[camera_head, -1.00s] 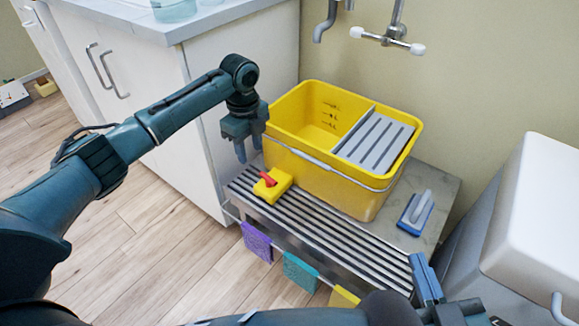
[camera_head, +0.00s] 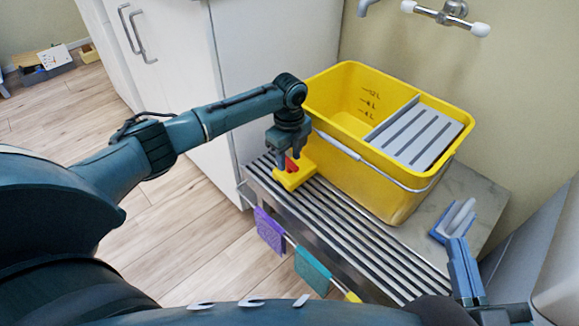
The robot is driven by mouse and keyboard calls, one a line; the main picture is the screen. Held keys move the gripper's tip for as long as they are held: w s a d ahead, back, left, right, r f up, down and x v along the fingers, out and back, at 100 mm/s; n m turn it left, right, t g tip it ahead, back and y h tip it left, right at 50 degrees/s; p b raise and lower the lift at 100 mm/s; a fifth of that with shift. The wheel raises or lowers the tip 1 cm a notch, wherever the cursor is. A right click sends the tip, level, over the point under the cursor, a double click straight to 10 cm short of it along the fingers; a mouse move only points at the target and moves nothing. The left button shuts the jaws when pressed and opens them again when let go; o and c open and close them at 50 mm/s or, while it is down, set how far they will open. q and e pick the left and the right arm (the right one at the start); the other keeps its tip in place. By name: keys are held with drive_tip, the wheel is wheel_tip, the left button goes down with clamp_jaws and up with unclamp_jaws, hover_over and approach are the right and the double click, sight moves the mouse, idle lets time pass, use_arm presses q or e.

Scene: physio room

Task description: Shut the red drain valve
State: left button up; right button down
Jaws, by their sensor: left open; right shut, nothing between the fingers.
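The red drain valve (camera_head: 292,165) is a small red lever on a yellow block (camera_head: 296,178) by the near left corner of the yellow bucket (camera_head: 385,178). My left gripper (camera_head: 284,163) is open and points down over the block. Its fingers are beside the red lever and partly hide it; I cannot tell whether they touch it. My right gripper (camera_head: 464,256) is shut and empty at the lower right, in front of the blue scrubber.
A blue scrubber (camera_head: 456,219) lies at the bench's right. Purple (camera_head: 270,230) and teal (camera_head: 312,270) cloths hang in front. A white cabinet (camera_head: 270,70) stands behind my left arm, and a wall tap (camera_head: 452,14) is above.

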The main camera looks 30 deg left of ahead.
use_arm(q)
drive_tip(key=shift+f, duration=1.05)
drive_tip(key=shift+r, duration=0.1)
clamp_jaws()
